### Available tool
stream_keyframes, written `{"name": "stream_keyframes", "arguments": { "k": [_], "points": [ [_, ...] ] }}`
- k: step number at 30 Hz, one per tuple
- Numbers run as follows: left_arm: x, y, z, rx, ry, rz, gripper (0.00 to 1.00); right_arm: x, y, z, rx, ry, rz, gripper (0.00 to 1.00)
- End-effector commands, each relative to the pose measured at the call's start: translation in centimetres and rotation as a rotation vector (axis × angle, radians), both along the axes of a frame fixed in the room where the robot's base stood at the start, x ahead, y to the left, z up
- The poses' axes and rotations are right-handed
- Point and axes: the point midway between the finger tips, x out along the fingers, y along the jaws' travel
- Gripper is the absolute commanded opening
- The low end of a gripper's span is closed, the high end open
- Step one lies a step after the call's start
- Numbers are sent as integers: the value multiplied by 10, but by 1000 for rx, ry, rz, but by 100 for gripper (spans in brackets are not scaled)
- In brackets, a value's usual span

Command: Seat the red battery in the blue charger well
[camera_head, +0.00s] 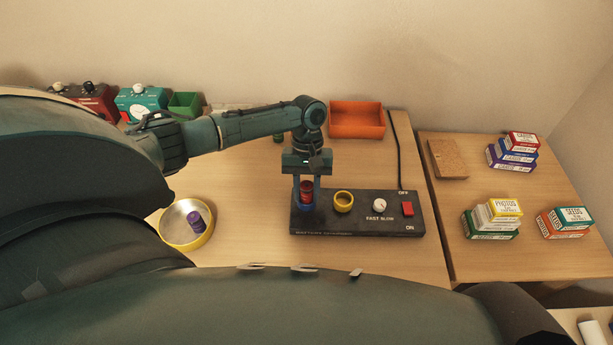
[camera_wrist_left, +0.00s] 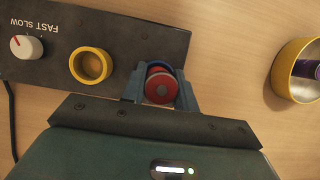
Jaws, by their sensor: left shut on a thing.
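The red battery (camera_head: 307,189) stands upright between the fingers of my left gripper (camera_head: 307,196), which is shut on it. The battery is at the blue charger well (camera_head: 307,208) on the left end of the black charger (camera_head: 340,222). In the left wrist view the red battery (camera_wrist_left: 161,87) shows end-on between the fingers of the left gripper (camera_wrist_left: 163,90), over the charger's end. The fingers hide much of the blue well, so I cannot tell how deep the battery sits. My right gripper is not in view.
The charger also has a yellow well (camera_head: 343,201), empty, a white knob (camera_head: 379,205) and a red switch (camera_head: 407,208). A yellow-rimmed round tray (camera_head: 208,234) holds a purple battery (camera_head: 196,221). An orange bin (camera_head: 357,120) stands behind. Small boxes (camera_head: 492,216) are stacked at right.

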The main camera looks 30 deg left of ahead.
Motion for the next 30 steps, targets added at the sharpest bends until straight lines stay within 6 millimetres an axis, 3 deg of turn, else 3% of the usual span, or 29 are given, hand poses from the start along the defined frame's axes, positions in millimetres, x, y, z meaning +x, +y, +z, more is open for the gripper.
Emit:
{"name": "stream_keyframes", "arguments": {
  "k": [1, 2, 4, 19, 30],
  "points": [
    [-1, -1, -5, 1, 1, 1, 4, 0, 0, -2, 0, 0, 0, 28],
    [-1, -1, -5, 1, 1, 1, 32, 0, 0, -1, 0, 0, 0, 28],
    [-2, -1, -5, 1, 2, 0, 37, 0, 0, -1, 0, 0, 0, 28],
    [-4, 2, -7, 10, 8, 0, 38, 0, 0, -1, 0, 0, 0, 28],
    [8, 7, 23, 5, 3, 1, 38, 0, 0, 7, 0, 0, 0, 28]
  ]
}}
